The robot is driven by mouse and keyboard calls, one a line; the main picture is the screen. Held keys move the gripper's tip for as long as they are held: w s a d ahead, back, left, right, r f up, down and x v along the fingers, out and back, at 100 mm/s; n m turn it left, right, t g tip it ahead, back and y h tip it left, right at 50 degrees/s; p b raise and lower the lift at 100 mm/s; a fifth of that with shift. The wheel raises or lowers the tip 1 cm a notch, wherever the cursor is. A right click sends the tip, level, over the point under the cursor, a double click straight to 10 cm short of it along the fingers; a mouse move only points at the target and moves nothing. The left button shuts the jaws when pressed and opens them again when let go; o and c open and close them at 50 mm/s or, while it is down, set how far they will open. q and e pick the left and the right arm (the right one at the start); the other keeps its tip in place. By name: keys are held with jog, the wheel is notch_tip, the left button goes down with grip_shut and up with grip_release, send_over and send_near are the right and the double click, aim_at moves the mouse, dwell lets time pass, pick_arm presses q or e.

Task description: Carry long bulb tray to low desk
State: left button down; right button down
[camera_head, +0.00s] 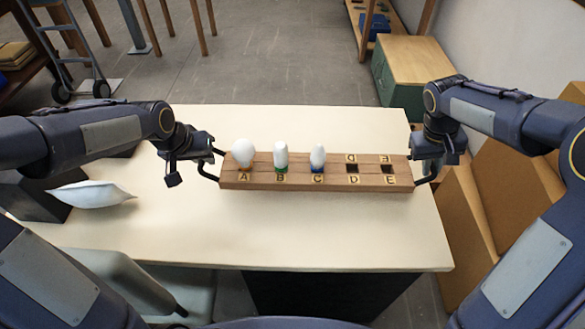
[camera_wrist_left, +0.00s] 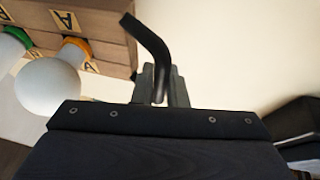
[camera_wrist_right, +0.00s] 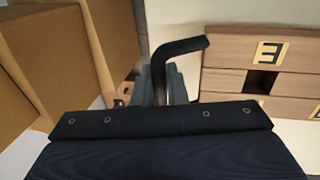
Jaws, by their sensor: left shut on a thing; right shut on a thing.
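The long wooden bulb tray (camera_head: 322,184) spans the middle of the head view, level, over a cream-topped desk (camera_head: 330,235). White bulbs stand upright at its slots A (camera_head: 243,152), B (camera_head: 281,155) and C (camera_head: 318,157); slots D and E are empty dark holes. My left gripper (camera_head: 212,158) is shut on the tray's left black handle (camera_wrist_left: 150,45). My right gripper (camera_head: 432,165) is shut on the right black handle (camera_wrist_right: 180,47). I cannot tell for sure whether the tray touches the desk top or hangs just above it.
A white pillow-like bag (camera_head: 92,194) lies at the desk's left. Cardboard boxes (camera_head: 465,215) stand close along the right side. A green cabinet with a wooden top (camera_head: 415,62) stands at the back right. A hand truck (camera_head: 75,60) is at the back left. The desk front is clear.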

pick_arm(q)
jog(key=shift+f, duration=0.1)
pick_arm(e)
jog(key=shift+f, duration=0.15)
